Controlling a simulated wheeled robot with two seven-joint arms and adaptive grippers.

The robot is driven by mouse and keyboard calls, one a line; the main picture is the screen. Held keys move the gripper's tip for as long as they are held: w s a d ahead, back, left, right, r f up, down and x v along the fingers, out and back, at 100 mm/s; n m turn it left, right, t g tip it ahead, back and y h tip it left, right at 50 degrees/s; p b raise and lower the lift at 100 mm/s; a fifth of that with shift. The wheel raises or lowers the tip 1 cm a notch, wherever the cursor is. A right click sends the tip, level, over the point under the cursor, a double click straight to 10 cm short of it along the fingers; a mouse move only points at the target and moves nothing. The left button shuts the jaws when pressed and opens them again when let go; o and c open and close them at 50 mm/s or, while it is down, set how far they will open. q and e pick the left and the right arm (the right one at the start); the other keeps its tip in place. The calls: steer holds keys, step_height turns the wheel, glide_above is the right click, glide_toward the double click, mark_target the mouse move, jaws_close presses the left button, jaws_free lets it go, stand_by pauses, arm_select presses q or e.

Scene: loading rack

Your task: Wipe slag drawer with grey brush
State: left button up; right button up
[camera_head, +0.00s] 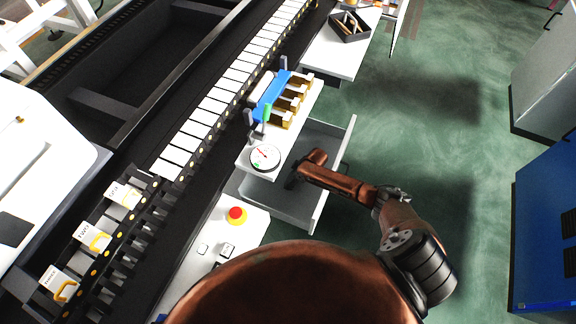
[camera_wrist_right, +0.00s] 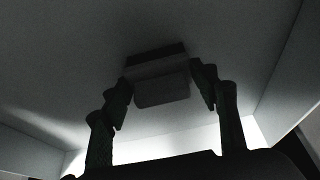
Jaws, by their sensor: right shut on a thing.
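The slag drawer (camera_head: 323,196) is a grey-white open drawer pulled out from under the white bench, right of the conveyor in the head view. My right gripper (camera_head: 293,182) reaches down inside it, near its inner side under the bench edge. In the wrist view my right gripper (camera_wrist_right: 163,88) is shut on the grey brush (camera_wrist_right: 160,92), a small block with a darker strip along its far side. The brush faces the pale drawer floor (camera_wrist_right: 60,50); I cannot tell whether it touches. In the head view the brush is hidden by the gripper. My left gripper is not in view.
A round dial (camera_head: 265,157) and a blue rack with wooden blocks (camera_head: 270,97) stand on the bench above the drawer. A red button (camera_head: 236,214) is in front. A blue cabinet (camera_head: 545,220) stands right. Green floor between is clear.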

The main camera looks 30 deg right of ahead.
steer(key=shift+w+d, duration=0.25)
steer(key=shift+d, duration=0.2)
steer(key=shift+w+d+r, duration=0.15)
steer(key=shift+w, duration=0.05)
step_height(320, 180, up, 4)
steer(key=shift+s+f+p, duration=0.1)
steer(key=shift+f+p, duration=0.05)
steer(key=shift+p, duration=1.05)
steer(key=shift+r+p, duration=0.35)
steer(key=shift+r, duration=0.05)
step_height(320, 180, up, 4)
steer(key=p, duration=0.3)
steer(key=shift+f, duration=0.2)
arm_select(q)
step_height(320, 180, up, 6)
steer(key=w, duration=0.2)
arm_select(e)
steer(key=shift+f, duration=0.1)
